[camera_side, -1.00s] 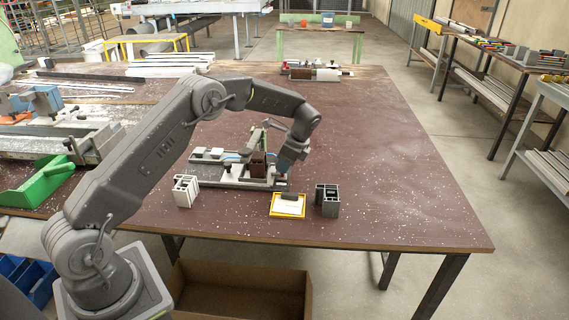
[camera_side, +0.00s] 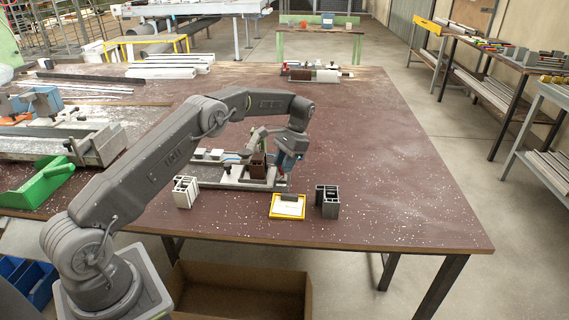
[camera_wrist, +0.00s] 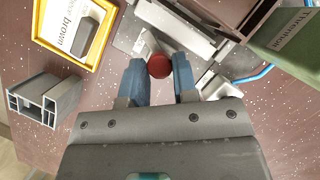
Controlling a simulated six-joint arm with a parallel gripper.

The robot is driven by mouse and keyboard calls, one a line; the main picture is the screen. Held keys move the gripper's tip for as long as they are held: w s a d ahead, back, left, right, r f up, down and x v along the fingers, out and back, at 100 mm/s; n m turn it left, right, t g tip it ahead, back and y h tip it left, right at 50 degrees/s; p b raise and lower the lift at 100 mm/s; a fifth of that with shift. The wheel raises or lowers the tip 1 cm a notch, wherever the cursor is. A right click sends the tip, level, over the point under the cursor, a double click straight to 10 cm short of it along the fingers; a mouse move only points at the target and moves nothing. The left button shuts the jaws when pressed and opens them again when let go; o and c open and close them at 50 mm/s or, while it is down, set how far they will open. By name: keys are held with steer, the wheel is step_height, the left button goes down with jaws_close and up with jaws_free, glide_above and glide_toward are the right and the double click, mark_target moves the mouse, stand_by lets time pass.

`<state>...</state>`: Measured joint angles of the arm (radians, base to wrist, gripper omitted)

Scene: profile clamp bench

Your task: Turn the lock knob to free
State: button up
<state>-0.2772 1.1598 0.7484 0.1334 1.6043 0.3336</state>
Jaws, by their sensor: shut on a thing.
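The red round lock knob (camera_wrist: 159,66) is at the top centre of the wrist view, between the blue fingertips of my gripper (camera_wrist: 158,76). The fingers are shut on its sides. In the side view my gripper (camera_side: 282,182) points down at the right end of the metal clamp fixture (camera_side: 232,181), and the knob itself is too small or hidden to make out. A brown profile (camera_side: 258,172) stands upright in the fixture. The knob's turn position cannot be read.
A yellow-framed card (camera_side: 288,207) with a dark block on it lies in front of the fixture. A white profile (camera_side: 185,191) stands to the left and a grey profile (camera_side: 328,201) to the right. The table's right side is clear.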

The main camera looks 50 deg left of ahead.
steer(key=n+h, duration=0.1)
steer(key=n, duration=0.1)
steer(key=n+h, duration=0.1)
steer(key=n, duration=0.2)
steer(key=shift+a, duration=0.2)
steer(key=shift+n+t, duration=0.3)
steer(key=o, duration=0.9)
steer(key=shift+w+r, duration=0.1)
steer(key=shift+r, duration=0.2)
steer(key=r, duration=0.9)
steer(key=shift+w+a+r, duration=0.1)
steer(key=shift+w+a, duration=0.1)
steer(key=shift+w, duration=0.2)
